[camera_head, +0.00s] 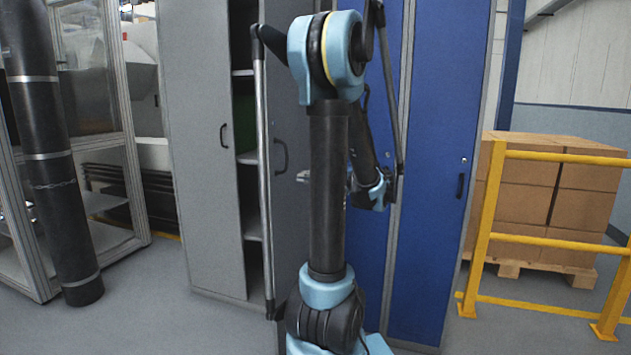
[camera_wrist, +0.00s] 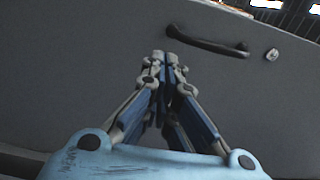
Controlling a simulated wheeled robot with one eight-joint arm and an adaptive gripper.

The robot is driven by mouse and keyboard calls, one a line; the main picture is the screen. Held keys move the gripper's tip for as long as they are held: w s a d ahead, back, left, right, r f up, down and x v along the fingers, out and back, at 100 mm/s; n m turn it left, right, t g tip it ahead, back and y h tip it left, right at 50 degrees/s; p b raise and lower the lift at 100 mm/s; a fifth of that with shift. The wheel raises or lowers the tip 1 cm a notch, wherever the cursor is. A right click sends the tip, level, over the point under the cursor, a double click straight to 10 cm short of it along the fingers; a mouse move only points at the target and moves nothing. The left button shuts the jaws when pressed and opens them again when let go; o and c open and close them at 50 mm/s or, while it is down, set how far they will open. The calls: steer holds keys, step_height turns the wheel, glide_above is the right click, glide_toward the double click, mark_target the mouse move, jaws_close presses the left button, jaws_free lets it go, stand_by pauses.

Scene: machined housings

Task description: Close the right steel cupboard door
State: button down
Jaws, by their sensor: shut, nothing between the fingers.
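A grey steel cupboard stands at centre left in the head view. Its right door (camera_head: 287,120), darker grey, stands partly open, with a dark handle (camera_head: 281,157). Shelves (camera_head: 247,157) show in the gap between it and the pale left door (camera_head: 202,190). My gripper (camera_head: 303,176) is shut and empty, partly hidden behind my arm, near the right door. In the wrist view, my shut fingertips (camera_wrist: 166,58) point at a grey door panel (camera_wrist: 85,75), below and left of its handle (camera_wrist: 208,42). I cannot tell whether they touch it.
A blue locker (camera_head: 432,150) adjoins the cupboard on the right. Beyond it are a yellow railing (camera_head: 550,240) and boxes on a pallet (camera_head: 560,190). A framed glass enclosure (camera_head: 130,130) stands at the left. Grey floor (camera_head: 150,310) is clear at the front left.

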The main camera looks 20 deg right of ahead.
steer(key=x, duration=0.6)
steer(key=shift+a, duration=0.15)
steer(key=shift+w, duration=0.1)
